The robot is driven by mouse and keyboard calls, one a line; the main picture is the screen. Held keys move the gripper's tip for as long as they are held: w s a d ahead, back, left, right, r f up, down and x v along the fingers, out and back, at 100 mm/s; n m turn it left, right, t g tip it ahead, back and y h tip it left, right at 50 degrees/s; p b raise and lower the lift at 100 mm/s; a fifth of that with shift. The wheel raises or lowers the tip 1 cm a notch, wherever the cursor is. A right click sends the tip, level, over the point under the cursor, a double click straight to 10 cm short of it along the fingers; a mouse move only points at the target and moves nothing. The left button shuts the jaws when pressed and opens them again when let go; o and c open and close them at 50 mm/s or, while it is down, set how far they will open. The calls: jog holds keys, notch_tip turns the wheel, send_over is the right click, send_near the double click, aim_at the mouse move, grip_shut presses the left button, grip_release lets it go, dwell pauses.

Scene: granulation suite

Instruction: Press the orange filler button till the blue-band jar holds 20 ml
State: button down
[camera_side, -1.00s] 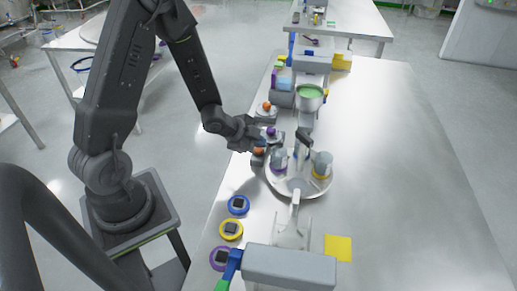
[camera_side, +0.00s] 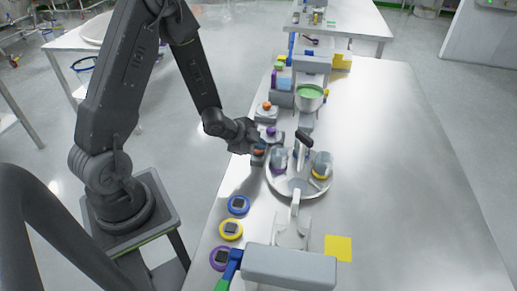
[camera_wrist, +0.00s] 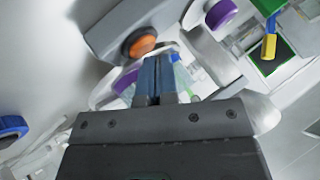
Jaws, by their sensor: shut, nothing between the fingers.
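My gripper (camera_side: 260,142) is shut and empty, at the table's left edge. Its closed fingers (camera_wrist: 156,80) show in the wrist view. An orange button (camera_side: 258,151) on a grey block sits right at the fingertips in the side view. In the wrist view an orange button (camera_wrist: 139,43) is just above and left of the fingers; contact cannot be told. Another orange knob (camera_side: 266,105) is farther back, so which is the filler button is unclear. The round turntable (camera_side: 297,190) carries a purple-band jar (camera_side: 279,158) and a yellow-band jar (camera_side: 321,166). I cannot make out the blue-band jar or its level.
A purple button (camera_side: 271,131) sits just behind the gripper. A pot of green liquid (camera_side: 310,92) stands behind the turntable. Blue (camera_side: 238,205), yellow (camera_side: 231,229) and purple (camera_side: 220,257) rings lie at the front left. The table's right side is clear.

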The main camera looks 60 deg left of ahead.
aim_at(258, 152)
jog(key=shift+r, duration=0.9)
jog(key=shift+r, duration=2.5)
